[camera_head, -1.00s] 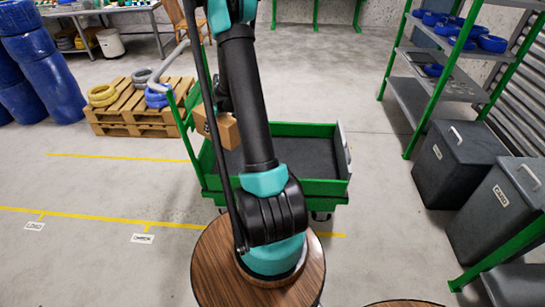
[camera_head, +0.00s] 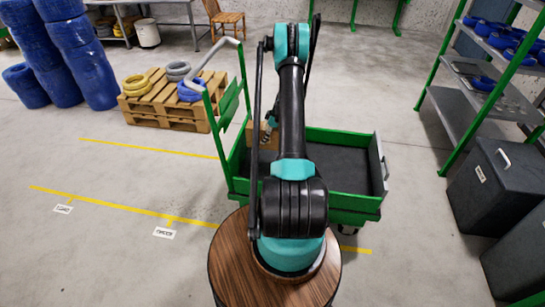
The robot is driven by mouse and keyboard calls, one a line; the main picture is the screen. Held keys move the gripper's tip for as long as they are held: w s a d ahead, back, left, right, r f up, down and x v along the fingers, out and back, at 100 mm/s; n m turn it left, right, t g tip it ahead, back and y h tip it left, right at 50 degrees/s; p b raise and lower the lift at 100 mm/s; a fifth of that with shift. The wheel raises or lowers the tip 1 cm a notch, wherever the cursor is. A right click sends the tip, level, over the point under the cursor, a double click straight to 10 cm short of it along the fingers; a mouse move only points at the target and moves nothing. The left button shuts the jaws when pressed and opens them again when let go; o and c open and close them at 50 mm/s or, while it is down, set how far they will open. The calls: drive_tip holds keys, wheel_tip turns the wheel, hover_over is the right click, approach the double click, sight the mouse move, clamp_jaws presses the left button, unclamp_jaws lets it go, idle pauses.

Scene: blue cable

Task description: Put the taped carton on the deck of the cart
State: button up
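The cart (camera_head: 350,207) has green sides, a dark grey deck (camera_head: 347,168) and a tall green frame with a grey handle at its left. The brown taped carton (camera_head: 266,139) shows just left of my arm, over the left part of the cart. Much of it is hidden behind my arm's dark link and thin rod, so I cannot tell whether it touches the deck. My gripper is hidden behind my own arm, so its fingers and any hold on the carton do not show. The right part of the deck is bare.
Wooden pallets (camera_head: 170,103) with coiled hoses stand left of the cart, with blue barrels (camera_head: 83,70) farther left. A green-framed shelf (camera_head: 478,100) and dark lidded bins (camera_head: 493,185) stand at the right. The floor left of the cart is open, with yellow lines.

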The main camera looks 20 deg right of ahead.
wheel_tip(320, 180, down, 14)
drive_tip(key=shift+r, duration=0.1)
idle(0.5)
drive_tip(key=o, duration=1.9)
drive_tip(key=shift+c, duration=0.2)
